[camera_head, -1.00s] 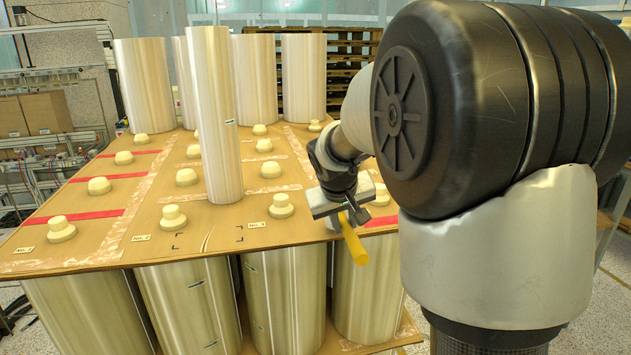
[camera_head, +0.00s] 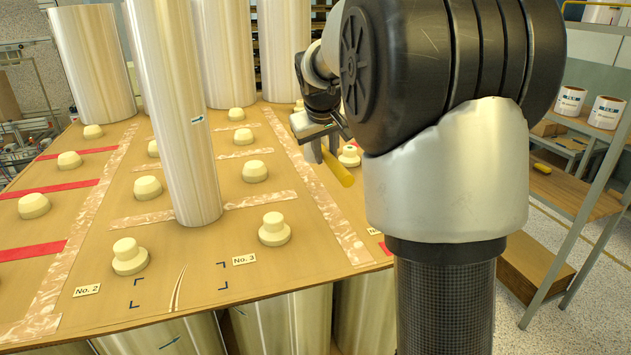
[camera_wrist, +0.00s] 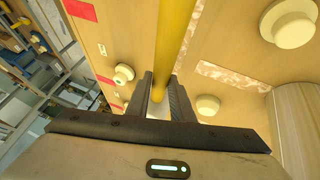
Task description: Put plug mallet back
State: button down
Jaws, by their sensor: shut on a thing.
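My gripper (camera_head: 320,148) is shut on the yellow handle of the plug mallet (camera_head: 338,170), held above the right part of the pallet board. The handle slants down to the right in the head view. In the wrist view the mallet handle (camera_wrist: 174,40) runs from between the fingers (camera_wrist: 161,88) to the top edge. The mallet's head cannot be made out clearly.
A wooden board (camera_head: 105,205) carries several cream plugs (camera_head: 274,229) and tall film rolls (camera_head: 185,120). One roll stands near its middle. A grey shelf rack (camera_head: 588,215) at the right holds white rolls (camera_head: 606,113) and a small yellow item (camera_head: 541,168).

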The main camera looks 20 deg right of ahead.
jog(key=shift+s+f, duration=0.1)
jog(key=shift+f, duration=4.1)
jog(key=shift+f, duration=0.2)
jog(key=c, duration=1.6)
grip_release()
jog(key=shift+o, duration=0.2)
